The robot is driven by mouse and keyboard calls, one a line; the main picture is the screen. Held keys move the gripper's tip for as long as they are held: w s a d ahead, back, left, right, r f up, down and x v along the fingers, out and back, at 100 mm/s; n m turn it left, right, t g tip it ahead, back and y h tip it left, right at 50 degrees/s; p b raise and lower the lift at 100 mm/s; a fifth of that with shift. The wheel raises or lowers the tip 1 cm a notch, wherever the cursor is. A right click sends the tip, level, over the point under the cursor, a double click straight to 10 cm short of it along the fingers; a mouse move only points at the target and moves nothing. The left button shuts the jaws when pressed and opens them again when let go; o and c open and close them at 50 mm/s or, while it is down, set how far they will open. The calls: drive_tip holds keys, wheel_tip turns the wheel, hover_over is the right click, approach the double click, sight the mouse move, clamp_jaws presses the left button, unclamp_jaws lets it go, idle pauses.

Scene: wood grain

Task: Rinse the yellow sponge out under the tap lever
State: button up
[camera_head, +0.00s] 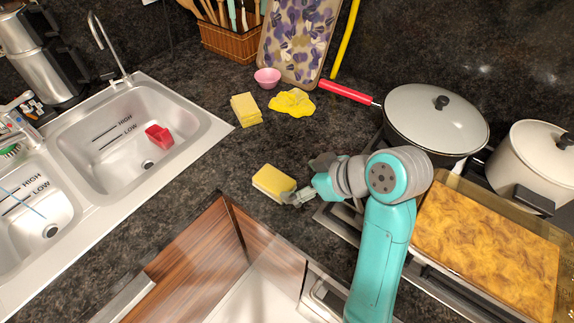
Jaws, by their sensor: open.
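A yellow sponge (272,181) with a paler side lies on the dark counter near its front edge. My gripper (302,184) is open just to the right of the sponge. One finger reaches close to the sponge's right end; I cannot tell whether it touches. A tall curved tap (107,45) stands behind the right sink basin (190,115). A second metal tap fitting (18,128) is at the left edge. I cannot clearly tell which part is the tap lever.
Another yellow sponge or stack (246,110) and a yellow cloth (292,102) lie farther back, near a pink bowl (267,77). A red item (159,136) is in the right basin. A lidded pan (436,115) and a baking dish (487,235) are right of my arm.

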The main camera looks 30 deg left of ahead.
sight(275, 179)
drive_tip(key=shift+w+a+f, duration=0.2)
drive_tip(key=shift+w, duration=0.05)
drive_tip(key=x, duration=0.4)
drive_tip(key=shift+a+f, duration=0.3)
drive_tip(key=shift+a+x, duration=0.2)
drive_tip(key=shift+x, duration=2.45)
drive_tip(key=shift+r, duration=0.2)
drive_tip(key=c, duration=1.1)
drive_tip(key=shift+r, duration=0.15)
wheel_tip(275, 179, up, 10)
drive_tip(key=shift+f, duration=0.15)
drive_tip(key=shift+s, duration=0.1)
